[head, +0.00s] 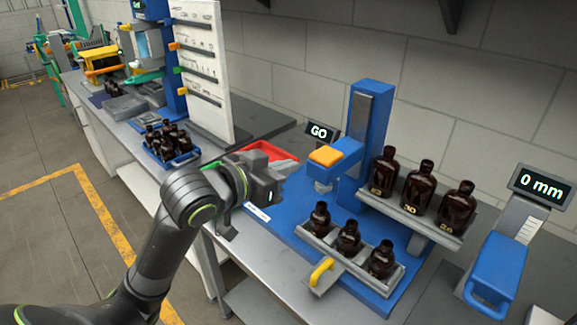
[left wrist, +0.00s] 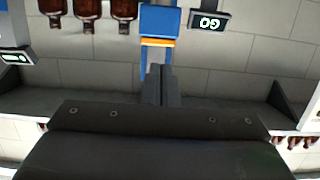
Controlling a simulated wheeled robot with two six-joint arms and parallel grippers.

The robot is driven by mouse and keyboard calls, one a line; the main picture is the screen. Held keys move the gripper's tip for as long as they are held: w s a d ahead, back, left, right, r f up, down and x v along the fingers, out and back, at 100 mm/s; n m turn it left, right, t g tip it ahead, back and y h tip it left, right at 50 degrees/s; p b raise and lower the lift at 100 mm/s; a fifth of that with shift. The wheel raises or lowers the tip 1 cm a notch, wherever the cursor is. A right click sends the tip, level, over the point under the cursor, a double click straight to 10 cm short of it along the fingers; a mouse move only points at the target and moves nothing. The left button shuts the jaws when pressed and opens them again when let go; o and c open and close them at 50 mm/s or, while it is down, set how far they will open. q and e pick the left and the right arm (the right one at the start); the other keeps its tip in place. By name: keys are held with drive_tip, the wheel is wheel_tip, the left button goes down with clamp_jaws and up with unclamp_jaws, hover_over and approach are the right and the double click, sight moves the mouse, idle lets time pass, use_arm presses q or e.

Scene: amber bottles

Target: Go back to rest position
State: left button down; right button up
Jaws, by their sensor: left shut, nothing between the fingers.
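My left gripper (head: 274,182) hangs above the near part of the blue press base (head: 287,208), left of the blue press (head: 368,130). Its two fingers are together in the left wrist view (left wrist: 160,84), with nothing between them. No bottle touches it. Several amber bottles stand in the front tray (head: 335,262) and on the raised rack (head: 412,222) to its right. My right gripper is in neither view.
A blue crate of bottles (head: 172,158) and a white panel (head: 206,70) stand to the left. A red tray (head: 268,150) lies behind my gripper. Floor is open at left.

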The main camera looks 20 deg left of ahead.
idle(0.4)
use_arm(q)
drive_tip(key=s+a+f+n+g+y, duration=0.1)
drive_tip(key=s+a+f, duration=0.1)
drive_tip(key=f, duration=0.4)
drive_tip(key=s+a+f+n+g+y, duration=0.1)
drive_tip(key=s+f+y, duration=0.1)
drive_tip(key=f, duration=0.4)
drive_tip(key=s+a+f+n+g+y, duration=0.1)
drive_tip(key=s+a+f+g+y, duration=0.2)
drive_tip(key=s+f, duration=0.8)
drive_tip(key=s+a+f+n+g+y, duration=0.15)
drive_tip(key=s+f+g, duration=0.35)
drive_tip(key=s+f, duration=0.55)
wheel_tip(320, 180, down, 24)
drive_tip(key=s+a+f+g, duration=0.1)
drive_tip(key=s+a+g, duration=0.1)
drive_tip(key=s+a, duration=0.1)
drive_tip(key=s+d+f+g+h, duration=0.1)
drive_tip(key=s+f, duration=1.3)
drive_tip(key=shift+s+d, duration=0.2)
drive_tip(key=shift+d, duration=0.2)
